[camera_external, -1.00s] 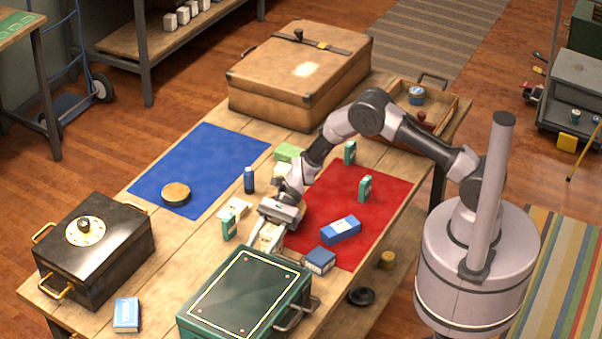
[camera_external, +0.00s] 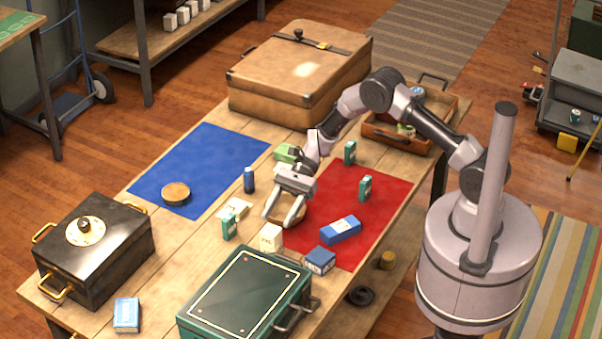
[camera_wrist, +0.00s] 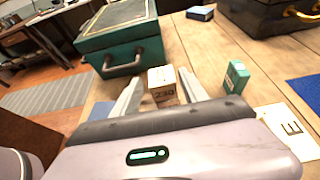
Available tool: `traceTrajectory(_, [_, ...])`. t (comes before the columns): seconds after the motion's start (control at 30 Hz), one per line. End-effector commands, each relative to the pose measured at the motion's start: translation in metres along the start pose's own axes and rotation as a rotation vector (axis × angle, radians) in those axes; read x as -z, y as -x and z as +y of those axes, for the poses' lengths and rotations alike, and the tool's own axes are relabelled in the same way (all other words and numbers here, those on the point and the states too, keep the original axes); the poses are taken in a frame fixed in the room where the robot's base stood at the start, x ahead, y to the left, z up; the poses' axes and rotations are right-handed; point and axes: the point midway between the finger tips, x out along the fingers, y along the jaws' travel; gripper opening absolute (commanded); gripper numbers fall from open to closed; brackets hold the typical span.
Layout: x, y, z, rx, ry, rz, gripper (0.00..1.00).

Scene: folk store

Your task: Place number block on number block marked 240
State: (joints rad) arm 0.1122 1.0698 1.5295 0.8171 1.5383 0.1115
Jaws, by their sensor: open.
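A cream number block (camera_external: 271,237) stands on the table between the green case and the red mat. No block clearly marked 240 can be read.
A green case (camera_external: 248,295) stands close in front of the block. The blue mat (camera_external: 215,150) is mostly clear.

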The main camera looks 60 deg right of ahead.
Motion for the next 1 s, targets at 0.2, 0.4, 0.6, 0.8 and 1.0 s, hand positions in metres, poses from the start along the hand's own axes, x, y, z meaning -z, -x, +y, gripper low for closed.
traceTrajectory(0.2, [0.0, 0.022, 0.0, 0.0, 0.0, 0.0, 0.51])
traceTrajectory(0.4, [-0.033, 0.037, 0.01, -0.024, 0.097, 0.069, 0.51])
traceTrajectory(0.6, [-0.139, 0.1, 0.091, -0.12, 0.517, 0.398, 0.51])
traceTrajectory(0.8, [-0.188, 0.169, 0.209, -0.178, 1.008, 0.812, 0.51])
traceTrajectory(1.0, [-0.182, 0.206, 0.274, -0.193, 1.308, 1.099, 0.51])
